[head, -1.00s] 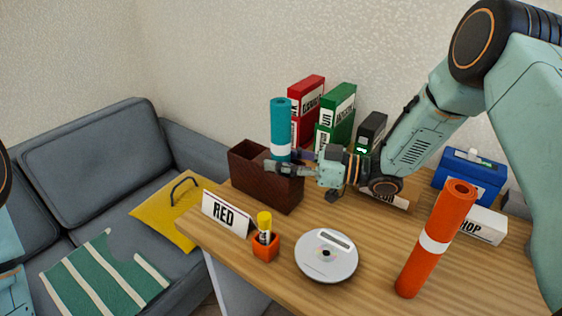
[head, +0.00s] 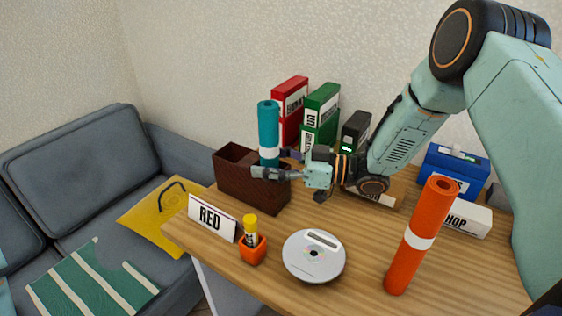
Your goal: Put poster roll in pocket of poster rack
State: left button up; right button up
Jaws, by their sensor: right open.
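A teal poster roll (head: 268,125) with a white band stands upright at the brown poster rack (head: 236,187). Its lower end is hidden behind my right gripper and appears to be inside the rack; I cannot see how deep. My right gripper (head: 272,164) is open at the rack's right part, its fingers beside the roll, one in front and one behind to the right. An orange poster roll (head: 408,262) with a white band stands upright, slightly tilted in the picture, on the table at the front right. My left gripper is not in view.
On the wooden table (head: 365,235) are a RED sign (head: 212,218), an orange cup (head: 252,250) with a yellow-capped stick, and a disc on a round white base (head: 314,262). Red (head: 290,100) and green (head: 320,110) boxes stand behind the rack. A blue box (head: 452,172) is at right.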

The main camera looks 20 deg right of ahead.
jog(key=shift+s+d+r, duration=0.1)
jog(key=shift+d, duration=0.25)
jog(key=p+v, duration=0.2)
jog(key=v, duration=0.9)
jog(key=shift+s, duration=0.15)
jog(key=shift+d, duration=0.1)
